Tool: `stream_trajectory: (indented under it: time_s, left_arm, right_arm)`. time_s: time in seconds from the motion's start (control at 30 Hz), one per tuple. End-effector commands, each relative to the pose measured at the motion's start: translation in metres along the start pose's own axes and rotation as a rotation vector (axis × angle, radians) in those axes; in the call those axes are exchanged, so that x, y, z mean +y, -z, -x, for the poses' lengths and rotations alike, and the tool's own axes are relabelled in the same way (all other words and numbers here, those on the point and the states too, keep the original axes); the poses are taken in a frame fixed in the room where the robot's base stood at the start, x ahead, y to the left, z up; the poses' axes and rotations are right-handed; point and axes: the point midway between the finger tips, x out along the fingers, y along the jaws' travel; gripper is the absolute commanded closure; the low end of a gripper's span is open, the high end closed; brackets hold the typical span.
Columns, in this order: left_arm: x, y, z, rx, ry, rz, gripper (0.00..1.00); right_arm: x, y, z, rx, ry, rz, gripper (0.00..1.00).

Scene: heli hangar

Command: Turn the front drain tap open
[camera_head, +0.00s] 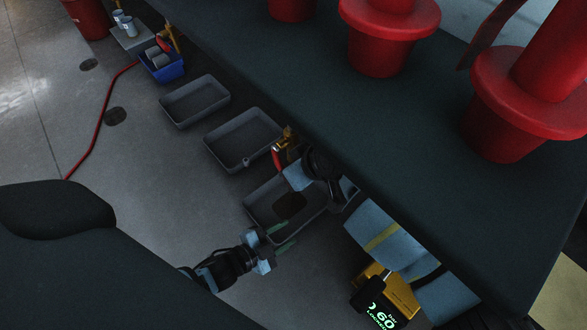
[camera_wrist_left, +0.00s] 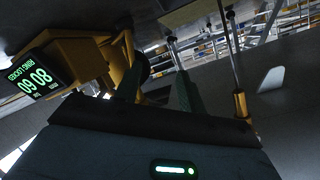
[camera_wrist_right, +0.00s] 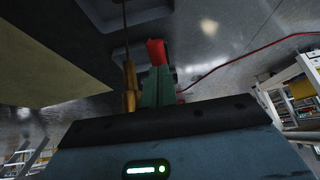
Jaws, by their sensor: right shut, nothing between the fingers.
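A brass tap (camera_head: 287,138) with a red handle (camera_head: 277,158) is at the edge of the dark hull in the head view. In the right wrist view the brass fitting (camera_wrist_right: 130,88) stands left of my fingers, with the red handle (camera_wrist_right: 156,52) just past their tips. My right gripper (camera_wrist_right: 160,72) is shut and empty, close to the handle; contact is unclear. In the head view its fingers are largely hidden. My left gripper (camera_head: 284,238) is open and empty near the closest grey tray (camera_head: 262,192), apart from the tap. It also shows in the left wrist view (camera_wrist_left: 160,88).
The closest tray holds a dark patch (camera_head: 290,205). Two more trays (camera_head: 245,138) (camera_head: 195,100) and a blue crate (camera_head: 165,68) lie farther back. A yellow box with a lit green display (camera_head: 382,314) stands at lower right. A red hose (camera_head: 98,132) crosses the floor.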

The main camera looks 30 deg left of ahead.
Motion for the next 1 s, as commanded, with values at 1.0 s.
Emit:
stream_trajectory:
  time_s: [1.0]
  left_arm:
    - [0.12,-0.006,0.354,-0.812,-0.142,0.674,0.6]
  right_arm:
    - [0.0,0.0,0.0,0.0,0.0,0.0,1.0]
